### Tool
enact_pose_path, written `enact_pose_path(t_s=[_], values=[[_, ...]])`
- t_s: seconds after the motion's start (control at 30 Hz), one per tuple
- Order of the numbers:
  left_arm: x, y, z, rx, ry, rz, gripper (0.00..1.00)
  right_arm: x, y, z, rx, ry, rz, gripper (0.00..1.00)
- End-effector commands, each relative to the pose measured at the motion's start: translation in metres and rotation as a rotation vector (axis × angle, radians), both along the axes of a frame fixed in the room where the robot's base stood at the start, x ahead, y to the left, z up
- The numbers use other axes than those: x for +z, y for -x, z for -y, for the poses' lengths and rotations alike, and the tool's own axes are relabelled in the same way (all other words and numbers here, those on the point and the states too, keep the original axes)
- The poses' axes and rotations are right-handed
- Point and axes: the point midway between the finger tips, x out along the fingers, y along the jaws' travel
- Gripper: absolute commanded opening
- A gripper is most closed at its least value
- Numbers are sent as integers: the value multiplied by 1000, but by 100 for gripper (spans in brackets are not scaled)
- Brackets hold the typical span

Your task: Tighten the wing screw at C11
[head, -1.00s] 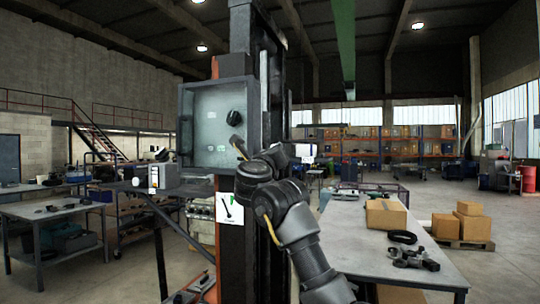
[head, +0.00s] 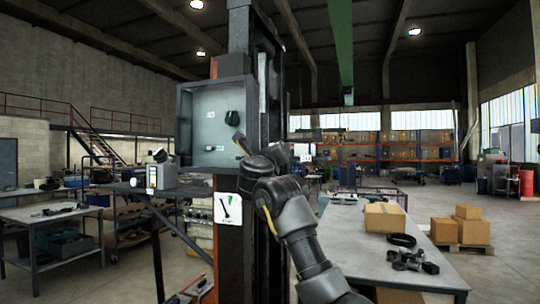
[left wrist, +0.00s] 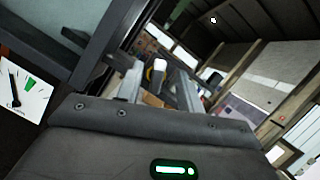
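A shallow grey cabinet (head: 190,125) with a pale panel stands on the column in the head view. A black knob (head: 232,118) sits at the panel's right; I cannot tell whether it is the wing screw, and no C11 label is legible. A white card (head: 227,208) with a black pointer and green mark hangs below; it also shows in the left wrist view (left wrist: 22,88). My left gripper (left wrist: 158,88) has its two grey fingers apart, close to the cabinet's edge, with a small, unclear yellow-and-dark shape visible between them. In the head view my wrist hides the cabinet's lower right corner. My right gripper is out of view.
A table (head: 345,235) at right carries a cardboard box (head: 385,217) and dark metal parts (head: 410,260). A workbench (head: 30,213) stands at left. A dark shelf (head: 190,189) with a small grey device (head: 160,176) adjoins the column. Floor is open behind the table.

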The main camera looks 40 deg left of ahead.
Motion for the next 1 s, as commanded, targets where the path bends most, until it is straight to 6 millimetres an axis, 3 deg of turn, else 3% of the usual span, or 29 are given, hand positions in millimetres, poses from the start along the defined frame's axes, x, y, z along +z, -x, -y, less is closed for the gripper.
enact_pose_path(t_s=[0.4,0.77,1.0], values=[[0,-15,-5,-1,0,0,37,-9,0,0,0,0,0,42],[1,-16,-5,-1,0,0,37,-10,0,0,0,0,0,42],[1,-16,-5,-1,-1,0,7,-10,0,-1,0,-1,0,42]])
